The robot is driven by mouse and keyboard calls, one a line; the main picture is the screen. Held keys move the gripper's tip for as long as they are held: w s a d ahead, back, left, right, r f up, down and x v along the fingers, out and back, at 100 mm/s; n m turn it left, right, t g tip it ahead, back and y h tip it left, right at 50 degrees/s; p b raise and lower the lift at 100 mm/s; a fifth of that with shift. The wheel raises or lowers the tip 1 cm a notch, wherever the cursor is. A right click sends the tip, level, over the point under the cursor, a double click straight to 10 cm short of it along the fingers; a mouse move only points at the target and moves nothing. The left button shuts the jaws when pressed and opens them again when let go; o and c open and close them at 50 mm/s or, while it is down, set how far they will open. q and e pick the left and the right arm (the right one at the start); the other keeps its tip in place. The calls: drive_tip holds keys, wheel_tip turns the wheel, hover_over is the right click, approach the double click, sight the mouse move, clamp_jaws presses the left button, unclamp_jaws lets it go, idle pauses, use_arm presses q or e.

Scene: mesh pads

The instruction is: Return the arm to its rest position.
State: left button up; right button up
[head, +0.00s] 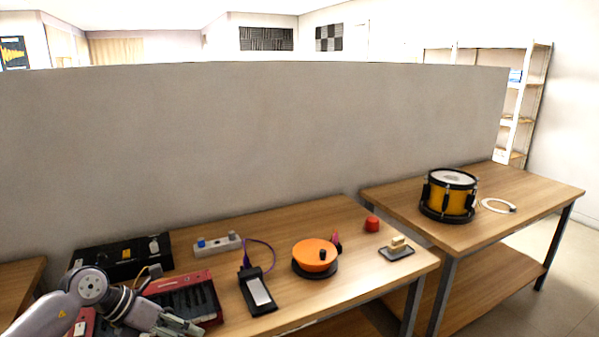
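My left arm reaches in from the lower left, and its gripper (186,328) is over the front edge area of a red keyboard (207,294). The fingers are small and partly cut off by the bottom of the picture, so I cannot tell whether they are open or shut. I see nothing clearly held in them. My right arm and gripper are not in view.
On the near table (345,225) are a black box (122,260), a strip with knobs (217,244), a black pedal (257,291), an orange round pad (315,252), a red object (372,224) and a small tray (397,254). A yellow drum (452,196) and a white cable ring (498,205) sit on the right table (530,190). A grey partition (250,135) stands behind.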

use_arm(q)
drive_tip(key=w+d+f+n+t+h, duration=0.1)
drive_tip(key=d+f+n+t+h, duration=0.2)
drive_tip(key=f+n, duration=0.3)
drive_tip(key=w+d+f+n+t+h, duration=0.2)
drive_tip(key=d+f+n+t, duration=0.1)
drive_tip(key=f+n, duration=0.4)
drive_tip(key=s+a+f+n+t+y, duration=0.1)
drive_tip(key=s+a+f+n+y, duration=0.15)
drive_tip(key=f+n, duration=0.35)
drive_tip(key=s+a+f+n+t+y, duration=0.1)
drive_tip(key=s+a+f+n+y, duration=0.2)
drive_tip(key=f, duration=0.6)
drive_tip(key=s+a+f+n+t+y, duration=0.1)
drive_tip(key=s+a+f+n+y, duration=0.2)
drive_tip(key=f+n, duration=0.35)
drive_tip(key=s+f+n+g+y, duration=0.2)
drive_tip(key=s+f+n+g, duration=0.1)
drive_tip(key=s+f, duration=0.6)
drive_tip(key=s+f+n+g+y, duration=0.1)
drive_tip(key=s+f+n+g, duration=0.15)
drive_tip(key=s+f, duration=0.7)
drive_tip(key=s+d+f+n+g, duration=0.2)
drive_tip(key=s, duration=1)
drive_tip(key=s+d+f+n+g, duration=0.1)
drive_tip(key=s+f+n+g, duration=0.1)
drive_tip(key=s, duration=1.1)
drive_tip(key=shift+d+n+g, duration=0.4)
drive_tip(key=shift+g, duration=0.45)
